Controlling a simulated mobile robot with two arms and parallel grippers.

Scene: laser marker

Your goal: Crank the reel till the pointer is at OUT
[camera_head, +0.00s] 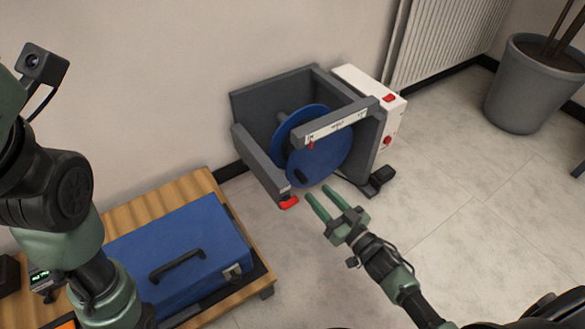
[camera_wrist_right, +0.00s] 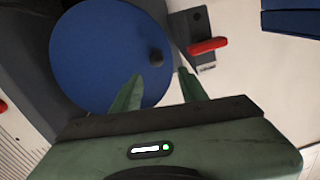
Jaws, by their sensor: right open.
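The reel (camera_head: 322,160) has blue discs in a grey frame by the wall. A white scale strip (camera_head: 336,127) lies across its top, with a small red pointer (camera_head: 311,145) near the strip's left end; its lettering is too small to read. A dark crank knob (camera_head: 300,177) sticks out near the disc's lower left edge. My right gripper (camera_head: 317,194) is open and empty in front of the reel, below and right of the knob. In the right wrist view, the knob (camera_wrist_right: 155,56) shows beyond and between the fingertips, apart from them. My left gripper's fingers are out of view.
A red lever (camera_head: 289,202) sits at the frame's lower front end, left of my right fingertips. A white box with red buttons (camera_head: 388,98) adjoins the frame, and a black pedal (camera_head: 381,177) lies beside it. A blue case (camera_head: 190,245) rests on a wooden platform (camera_head: 160,205).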

